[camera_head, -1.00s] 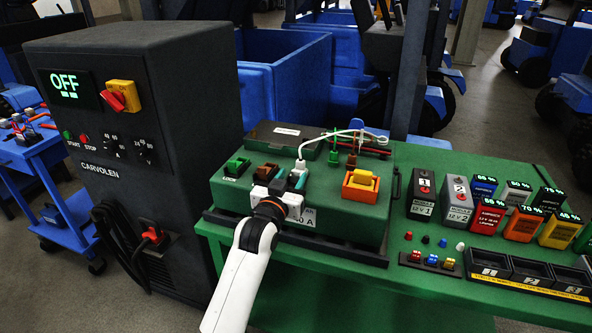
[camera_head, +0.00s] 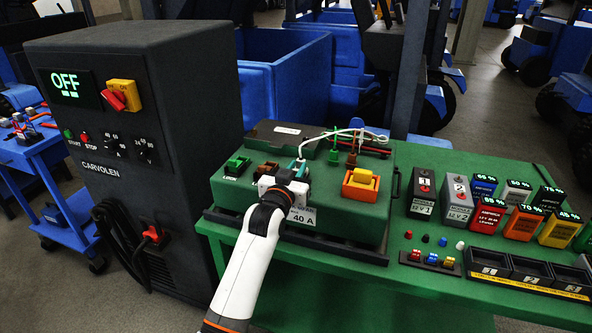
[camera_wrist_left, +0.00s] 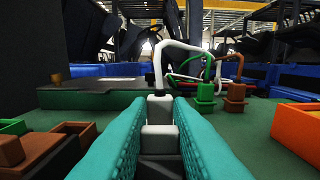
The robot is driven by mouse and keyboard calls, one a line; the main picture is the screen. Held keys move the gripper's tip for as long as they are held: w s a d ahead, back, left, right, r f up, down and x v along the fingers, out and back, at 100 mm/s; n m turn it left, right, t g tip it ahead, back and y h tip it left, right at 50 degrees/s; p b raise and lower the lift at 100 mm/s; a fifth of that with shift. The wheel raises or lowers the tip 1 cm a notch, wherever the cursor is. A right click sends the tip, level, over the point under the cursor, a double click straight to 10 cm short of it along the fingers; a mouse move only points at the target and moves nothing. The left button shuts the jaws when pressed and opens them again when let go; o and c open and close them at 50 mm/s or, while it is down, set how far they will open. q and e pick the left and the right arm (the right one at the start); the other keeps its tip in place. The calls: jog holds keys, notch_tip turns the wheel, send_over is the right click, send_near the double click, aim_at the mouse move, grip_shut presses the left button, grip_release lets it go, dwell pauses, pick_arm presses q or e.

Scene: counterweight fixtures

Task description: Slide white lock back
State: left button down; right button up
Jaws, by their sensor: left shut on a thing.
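The white lock (camera_wrist_left: 160,138) shows in the left wrist view as a pale block between the teal fingers of my left gripper (camera_head: 296,168). The gripper is shut on it from above the green fixture box (camera_head: 340,222). Just beyond the lock, a white plug (camera_wrist_left: 160,105) stands upright with a white cable (camera_wrist_left: 158,65) rising from it. In the head view, my gripper hides the lock and most of the plug. My right gripper is not in view.
On the box, a green lock (camera_head: 236,166) and brown lock (camera_head: 266,168) are left of my gripper, and an orange holder with yellow block (camera_head: 361,184) is right. Green and brown plugs (camera_wrist_left: 235,92) stand beyond. Battery modules (camera_head: 458,198) fill the bench further right.

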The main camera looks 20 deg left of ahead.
pick_arm(q)
jog(key=shift+s+p, duration=0.4)
jog(key=shift+p, duration=0.4)
jog(key=shift+s+f, duration=0.1)
jog(key=shift+s, duration=0.35)
jog(key=c, duration=1.4)
grip_release()
jog(key=shift+f, duration=0.1)
jog(key=shift+o, duration=0.6)
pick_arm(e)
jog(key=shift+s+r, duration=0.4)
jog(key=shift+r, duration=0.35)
pick_arm(q)
jog(key=s+b, duration=0.1)
jog(key=s, duration=1.1)
jog(key=shift+a, duration=0.25)
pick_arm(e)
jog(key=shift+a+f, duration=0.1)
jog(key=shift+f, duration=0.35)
